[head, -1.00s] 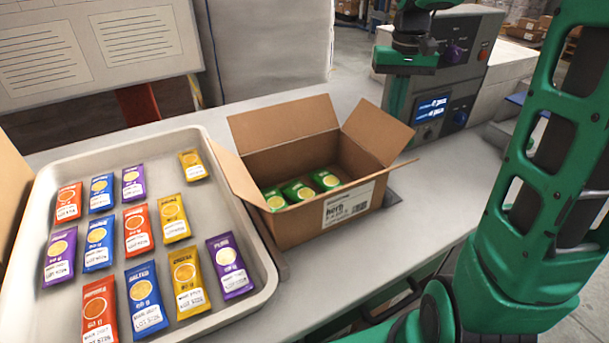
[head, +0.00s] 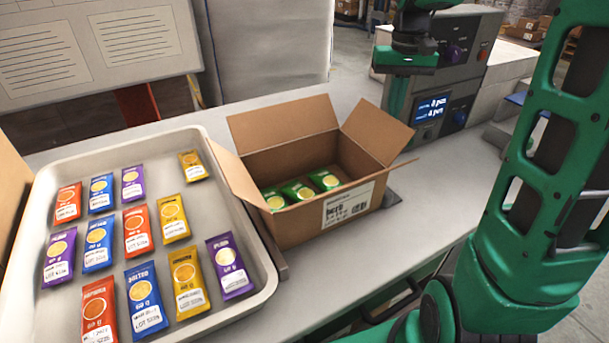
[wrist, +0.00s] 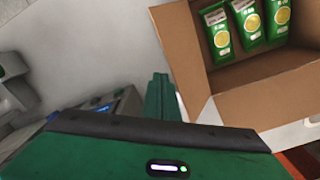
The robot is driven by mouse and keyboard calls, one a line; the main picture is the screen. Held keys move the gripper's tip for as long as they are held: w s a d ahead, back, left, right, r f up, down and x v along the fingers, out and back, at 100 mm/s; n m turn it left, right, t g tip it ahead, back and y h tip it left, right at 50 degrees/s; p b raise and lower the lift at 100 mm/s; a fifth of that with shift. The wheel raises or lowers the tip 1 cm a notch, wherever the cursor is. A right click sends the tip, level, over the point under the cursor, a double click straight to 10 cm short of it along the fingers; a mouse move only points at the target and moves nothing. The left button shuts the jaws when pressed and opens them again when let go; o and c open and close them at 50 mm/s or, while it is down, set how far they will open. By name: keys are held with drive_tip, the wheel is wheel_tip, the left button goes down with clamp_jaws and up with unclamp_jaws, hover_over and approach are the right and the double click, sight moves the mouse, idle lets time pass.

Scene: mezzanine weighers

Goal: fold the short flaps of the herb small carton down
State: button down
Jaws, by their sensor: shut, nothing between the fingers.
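The herb small carton (head: 300,218) stands open on the bench, with several green herb packets (head: 299,192) inside. Its right short flap (head: 378,130) is up and leans outward. Its left short flap (head: 237,182) slants outward toward the tray. The back long flap (head: 283,122) is raised; the front one looks nearly edge-on. My gripper (head: 396,104) is shut and empty, beyond the carton's right end and apart from the flaps. In the wrist view my gripper's fingers (wrist: 160,97) show beside a carton flap (wrist: 180,50); the packets (wrist: 248,22) show too.
A pale tray (head: 262,284) of several coloured packets stands left of the carton, close to its left flap. A grey weigher (head: 470,55) with a lit display stands behind my gripper. Bare bench (head: 455,190) lies right of the carton. A sign board (head: 90,45) stands at back left.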

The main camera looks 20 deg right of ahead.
sight(376, 127)
drive_tip(key=shift+s+a+r, duration=0.2)
drive_tip(key=shift+a+r, duration=0.05)
drive_tip(key=shift+a, duration=0.55)
drive_tip(key=shift+s+a+r, duration=0.15)
drive_tip(key=shift+a+r, duration=0.1)
drive_tip(key=shift+a, duration=0.5)
drive_tip(key=shift+s+a+r, duration=0.2)
drive_tip(key=shift+a+r, duration=0.05)
drive_tip(key=shift+a, duration=0.65)
drive_tip(key=shift+s+a+r, duration=0.1)
drive_tip(key=shift+s+a, duration=0.05)
drive_tip(key=shift+a, duration=0.5)
drive_tip(key=shift+s+a+r, duration=0.1)
drive_tip(key=shift+a+r, duration=0.05)
drive_tip(key=shift+a, duration=0.55)
drive_tip(key=shift+s+a+r, duration=0.1)
drive_tip(key=shift+s+a, duration=0.05)
drive_tip(key=shift+a, duration=0.5)
drive_tip(key=a, duration=0.2)
drive_tip(key=a+f, duration=0.1)
drive_tip(key=shift+s+a, duration=0.2)
drive_tip(key=shift+s, duration=0.15)
drive_tip(key=shift+f, duration=0.1)
